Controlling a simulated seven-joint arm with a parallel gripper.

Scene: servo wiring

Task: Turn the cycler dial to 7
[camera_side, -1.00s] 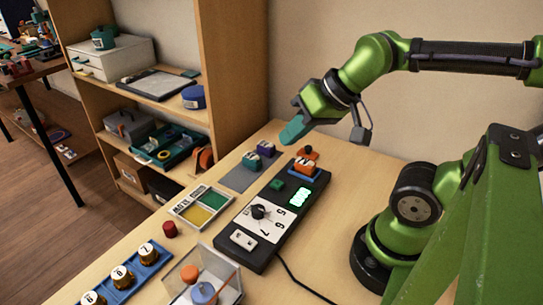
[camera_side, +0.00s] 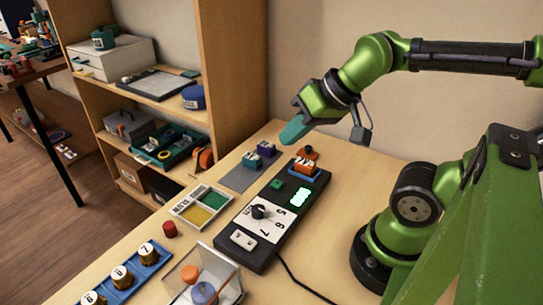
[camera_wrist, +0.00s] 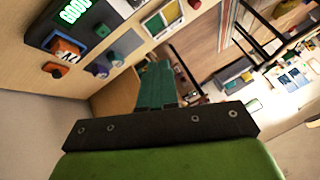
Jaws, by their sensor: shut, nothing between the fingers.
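The cycler (camera_side: 262,258) is a long dark box on the table with a white dial plate carrying the numbers 5, 6 and 7. Its black dial knob (camera_side: 258,212) sits at the left of that plate; I cannot tell exactly which number it points to. A lit green display (camera_side: 300,197) and an orange servo (camera_side: 305,168) are at its far end; the display also shows in the wrist view (camera_wrist: 73,12). My gripper (camera_side: 287,136) is shut and empty, with teal fingers, high above the far end of the cycler and away from the dial. The dial is out of the wrist view.
A grey mat (camera_side: 238,178) with small servos (camera_side: 266,148) lies left of the cycler. A yellow and green tray (camera_side: 200,207), a red knob (camera_side: 169,229), a blue rack (camera_side: 128,275) and a clear box (camera_side: 212,278) stand nearer. A wooden shelf (camera_side: 235,70) rises behind.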

